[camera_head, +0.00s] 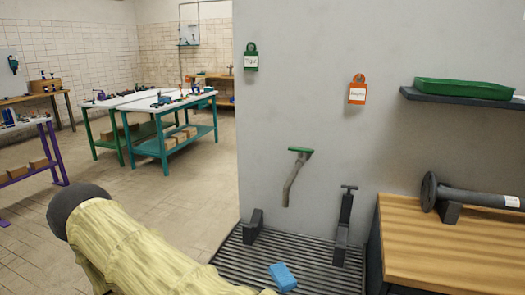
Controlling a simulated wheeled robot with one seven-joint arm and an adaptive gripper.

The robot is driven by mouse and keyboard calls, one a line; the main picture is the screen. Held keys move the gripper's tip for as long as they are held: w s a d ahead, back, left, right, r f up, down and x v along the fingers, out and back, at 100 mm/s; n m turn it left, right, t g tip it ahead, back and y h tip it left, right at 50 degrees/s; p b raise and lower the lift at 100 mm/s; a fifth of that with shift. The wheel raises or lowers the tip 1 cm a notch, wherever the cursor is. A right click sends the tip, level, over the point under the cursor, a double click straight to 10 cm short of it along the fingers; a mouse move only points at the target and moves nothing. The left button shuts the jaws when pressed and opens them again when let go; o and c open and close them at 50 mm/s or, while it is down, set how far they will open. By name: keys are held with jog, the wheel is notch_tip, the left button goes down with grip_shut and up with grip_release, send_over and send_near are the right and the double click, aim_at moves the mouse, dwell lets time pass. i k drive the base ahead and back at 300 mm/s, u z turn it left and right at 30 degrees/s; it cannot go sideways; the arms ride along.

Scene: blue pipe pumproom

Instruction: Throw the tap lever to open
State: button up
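The tap is on the pale grey wall panel, right of centre in the head view. Its green lever (300,150) lies about level across the top. A bent grey spout (291,183) hangs below it, above a dark ribbed grate. My arm, in a pale yellow sleeve with a dark rounded part, crosses the lower left, apart from the tap. My gripper's fingers do not show. Nothing is seen touching the lever.
A blue block (282,277) lies on the grate (230,262). Dark brackets (343,228) stand by the tap. A wooden bench (450,250) with a flanged pipe is at right, under a shelf (460,98) with a green tray.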

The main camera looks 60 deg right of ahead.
aim_at(301, 151)
jog(key=u, duration=0.05)
jog(key=i, duration=0.7)
jog(key=z, duration=1.55)
